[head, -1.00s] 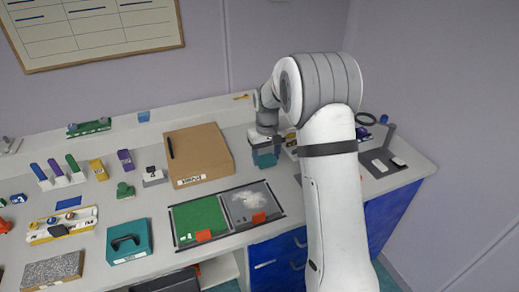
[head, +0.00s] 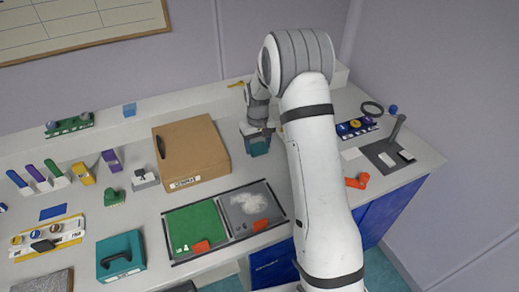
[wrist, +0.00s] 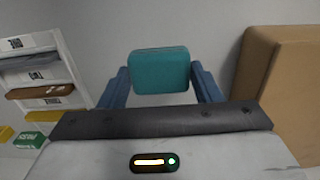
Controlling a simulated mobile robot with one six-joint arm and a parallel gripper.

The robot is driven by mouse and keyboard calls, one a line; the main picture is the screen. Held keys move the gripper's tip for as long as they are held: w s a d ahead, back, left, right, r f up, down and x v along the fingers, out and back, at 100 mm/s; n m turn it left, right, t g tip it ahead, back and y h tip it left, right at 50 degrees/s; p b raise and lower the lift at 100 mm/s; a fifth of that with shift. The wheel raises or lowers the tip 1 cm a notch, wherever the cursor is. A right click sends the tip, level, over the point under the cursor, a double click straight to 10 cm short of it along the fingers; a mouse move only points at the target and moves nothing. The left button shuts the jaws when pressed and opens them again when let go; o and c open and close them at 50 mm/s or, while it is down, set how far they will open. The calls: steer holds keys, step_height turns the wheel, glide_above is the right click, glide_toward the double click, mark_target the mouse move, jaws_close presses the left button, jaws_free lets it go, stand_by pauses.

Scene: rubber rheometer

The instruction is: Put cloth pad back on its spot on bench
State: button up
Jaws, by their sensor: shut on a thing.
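My gripper (head: 257,137) is shut on a teal pad, which I take to be the cloth pad (wrist: 159,70). In the wrist view the pad sits between the two blue fingers. In the head view the pad (head: 259,149) shows just below the gripper, over the back of the bench (head: 318,183), right of the cardboard box. I cannot tell whether it touches the bench. No marked spot for the pad is clear; a pale square (head: 351,153) lies on the right part of the bench.
The cardboard box (head: 190,152) stands close left of my gripper and shows at right in the wrist view (wrist: 291,90). A tray with green and grey halves (head: 196,226) lies in front.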

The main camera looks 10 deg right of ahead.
mark_target(258, 146)
steer(key=shift+f, duration=1.6)
steer(key=shift+s, duration=0.1)
steer(key=shift+f, duration=0.25)
steer(key=o, duration=0.9)
steer(key=shift+r, duration=0.15)
steer(key=shift+o, duration=0.2)
